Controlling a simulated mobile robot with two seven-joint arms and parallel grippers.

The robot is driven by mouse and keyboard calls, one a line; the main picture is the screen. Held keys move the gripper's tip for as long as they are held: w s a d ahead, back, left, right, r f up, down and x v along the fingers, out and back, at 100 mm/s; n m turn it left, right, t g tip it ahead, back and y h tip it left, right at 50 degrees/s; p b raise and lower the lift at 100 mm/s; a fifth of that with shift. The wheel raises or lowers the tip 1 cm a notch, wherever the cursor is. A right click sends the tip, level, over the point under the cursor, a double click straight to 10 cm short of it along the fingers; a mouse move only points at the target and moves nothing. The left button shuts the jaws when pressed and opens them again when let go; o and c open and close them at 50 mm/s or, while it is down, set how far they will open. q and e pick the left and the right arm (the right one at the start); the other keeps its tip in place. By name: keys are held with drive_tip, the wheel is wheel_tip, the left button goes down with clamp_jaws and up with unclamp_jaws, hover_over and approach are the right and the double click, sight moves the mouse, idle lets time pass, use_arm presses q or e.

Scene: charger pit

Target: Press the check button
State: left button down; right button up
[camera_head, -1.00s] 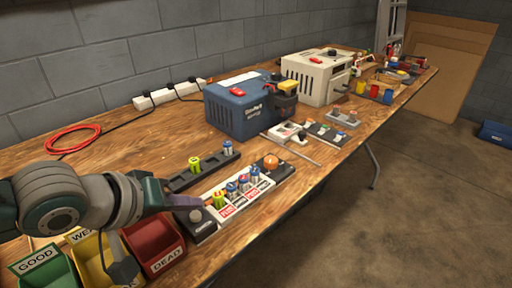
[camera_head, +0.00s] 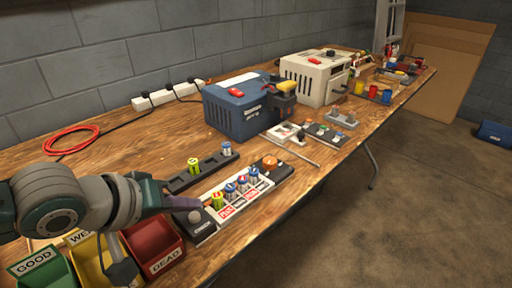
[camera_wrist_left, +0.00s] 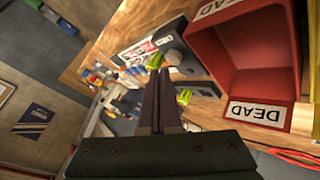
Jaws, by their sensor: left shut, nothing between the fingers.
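The check button (camera_head: 195,217) is a grey round knob on a dark block marked CHECK at the near end of the white battery tester (camera_head: 208,236). My left gripper (camera_head: 194,202) is shut and empty, its purple-grey fingers just above and beside the button. In the left wrist view the button (camera_wrist_left: 173,57) shows just past the shut fingertips (camera_wrist_left: 160,72); I cannot tell if they touch it. Several batteries (camera_head: 230,190) stand upright in the tester, with red-and-white labels in front. An orange dome (camera_head: 270,162) sits at the tester's far end. My right gripper is not in view.
A dark rack (camera_head: 183,184) with two upright batteries lies behind the tester. Green, yellow and red bins (camera_head: 152,240) stand at the front left, the red one marked DEAD. A blue charger (camera_head: 232,115) stands farther back. Bare tabletop (camera_head: 120,150) lies left of the rack.

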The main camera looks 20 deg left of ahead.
sight(192, 224)
use_arm(q)
drive_tip(key=shift+f, duration=0.15)
drive_tip(key=shift+f, duration=0.25)
drive_tip(key=shift+f+b, duration=0.35)
drive_tip(key=shift+f, duration=0.1)
idle(0.5)
drive_tip(key=shift+r, duration=0.1)
drive_tip(key=shift+r+p, duration=0.75)
drive_tip(key=shift+p, duration=0.25)
drive_tip(key=shift+r, duration=0.1)
wheel_tip(192, 224, up, 5)
drive_tip(key=p, duration=0.5)
